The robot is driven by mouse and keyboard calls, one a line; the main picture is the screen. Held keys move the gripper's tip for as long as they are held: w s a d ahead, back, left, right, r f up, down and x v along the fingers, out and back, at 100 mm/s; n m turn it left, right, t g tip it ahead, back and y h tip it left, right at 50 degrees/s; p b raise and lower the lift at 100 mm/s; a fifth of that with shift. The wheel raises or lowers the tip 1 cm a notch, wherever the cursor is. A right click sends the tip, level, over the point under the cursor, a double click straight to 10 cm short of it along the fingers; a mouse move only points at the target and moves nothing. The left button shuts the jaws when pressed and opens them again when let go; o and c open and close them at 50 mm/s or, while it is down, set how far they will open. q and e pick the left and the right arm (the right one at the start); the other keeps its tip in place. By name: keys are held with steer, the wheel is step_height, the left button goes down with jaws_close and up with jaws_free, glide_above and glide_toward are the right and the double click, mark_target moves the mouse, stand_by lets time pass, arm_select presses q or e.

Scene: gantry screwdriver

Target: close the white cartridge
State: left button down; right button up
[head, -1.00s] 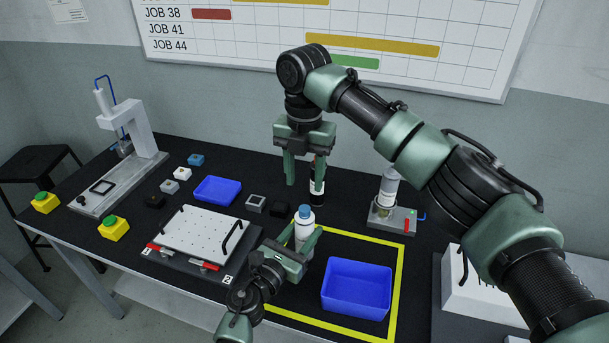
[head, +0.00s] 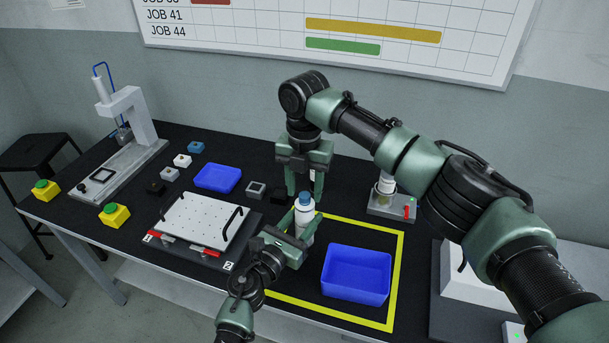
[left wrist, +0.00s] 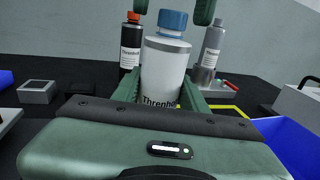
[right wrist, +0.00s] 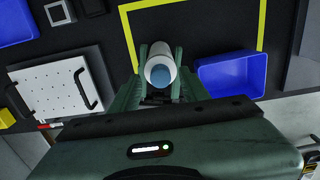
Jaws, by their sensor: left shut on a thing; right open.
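The white cartridge (head: 304,222) stands upright in my left gripper (head: 296,238), which is shut on its body. A blue cap (head: 306,198) sits on its top; I cannot tell how tightly. The cartridge (left wrist: 164,75) and blue cap (left wrist: 172,22) also show in the left wrist view. My right gripper (head: 304,190) is open and points down just above the cap, its fingertips to either side in the left wrist view (left wrist: 172,8). The right wrist view looks down on the cap (right wrist: 161,76).
A blue bin (head: 357,275) stands inside the yellow outline (head: 398,260). A plate with handles (head: 198,222) lies to the left. A black bottle (left wrist: 130,48) and a grey bottle (left wrist: 213,48) stand behind. A blue tray (head: 217,178) and small blocks lie farther back.

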steer(key=shift+f, duration=0.4)
jaws_close()
